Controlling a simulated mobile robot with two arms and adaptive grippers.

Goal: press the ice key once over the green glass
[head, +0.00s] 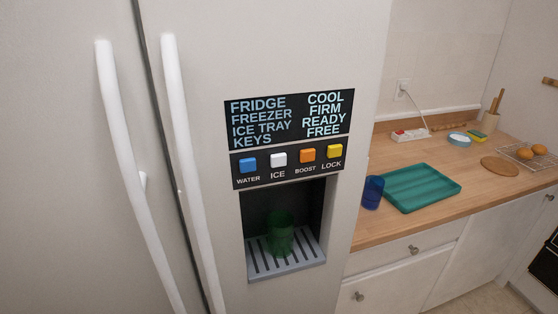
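The white ICE key (279,160) sits in the key row on the fridge door, between the blue WATER key (248,166) and the orange BOOST key (307,155). The yellow LOCK key (335,151) is at the right end. The green glass (280,234) stands upright on the slotted drip tray (258,270) in the dispenser recess below the keys. I cannot see into the glass. The display (289,117) reads fridge cool, freezer firm, ice tray ready, keys free. Neither of my grippers is in view.
Two long white door handles (188,170) (130,180) stand out left of the dispenser. On the wooden counter (440,225) at right are a blue cup (373,192), a teal tray (422,187), a power strip (410,135) and a rack with round brown items. Space before the keys looks clear.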

